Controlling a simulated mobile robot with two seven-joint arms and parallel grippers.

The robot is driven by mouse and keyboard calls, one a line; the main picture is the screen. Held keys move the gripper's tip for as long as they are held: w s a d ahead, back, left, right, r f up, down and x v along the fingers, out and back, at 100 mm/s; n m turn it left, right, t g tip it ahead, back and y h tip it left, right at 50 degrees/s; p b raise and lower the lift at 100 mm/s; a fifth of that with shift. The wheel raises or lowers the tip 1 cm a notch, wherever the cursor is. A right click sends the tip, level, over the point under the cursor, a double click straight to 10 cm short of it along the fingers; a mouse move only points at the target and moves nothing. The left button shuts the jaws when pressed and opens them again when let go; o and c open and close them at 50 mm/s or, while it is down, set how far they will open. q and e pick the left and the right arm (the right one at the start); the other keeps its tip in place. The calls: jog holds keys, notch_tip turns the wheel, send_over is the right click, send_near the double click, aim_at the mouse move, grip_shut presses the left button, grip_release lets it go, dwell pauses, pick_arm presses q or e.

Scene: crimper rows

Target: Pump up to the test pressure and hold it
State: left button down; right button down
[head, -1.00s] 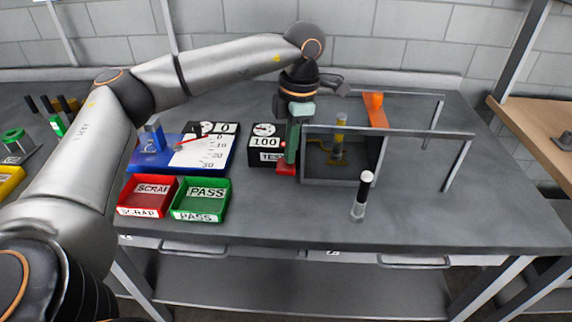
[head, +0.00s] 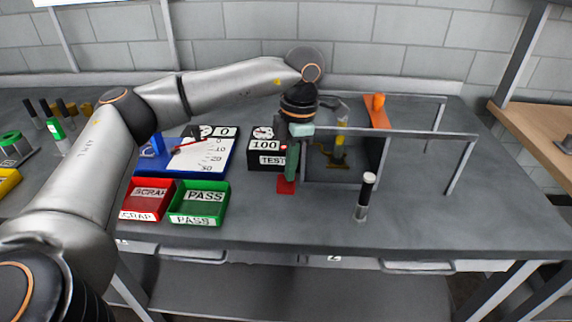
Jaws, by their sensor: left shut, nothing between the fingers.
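The test unit is a black box (head: 264,150) with a round dial, a "100" label and a "TEST" label; the needle reading is too small to tell. A flat red piece (head: 286,188), perhaps the pump's lever, shows at the unit's front right. My left gripper (head: 291,178) is shut and points down right above it, its green fingers seeming to touch it. Nothing shows between the fingers. The grey-walled test bay (head: 335,172) stands just right of the gripper, with a yellow-topped piece (head: 341,140) inside. My right gripper is not in view.
A red SCRAP tray (head: 147,215) and a green PASS tray (head: 197,218) lie front left. Behind them is a blue board (head: 222,160) with a scale. Grey rails (head: 400,133) run right of the bay.

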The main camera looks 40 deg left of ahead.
pick_arm(q)
jog(key=w+d+p, duration=0.1)
jog(key=w, duration=0.1)
jog(key=shift+w+d+r+p, duration=0.3)
jog(key=shift+d+r+p, duration=0.05)
notch_tip(320, 180, up, 12)
jog(key=w, duration=0.1)
jog(key=shift+d+r+p, duration=0.25)
jog(key=shift+d+p, duration=0.05)
jog(key=shift+d, duration=0.05)
dwell(1.7)
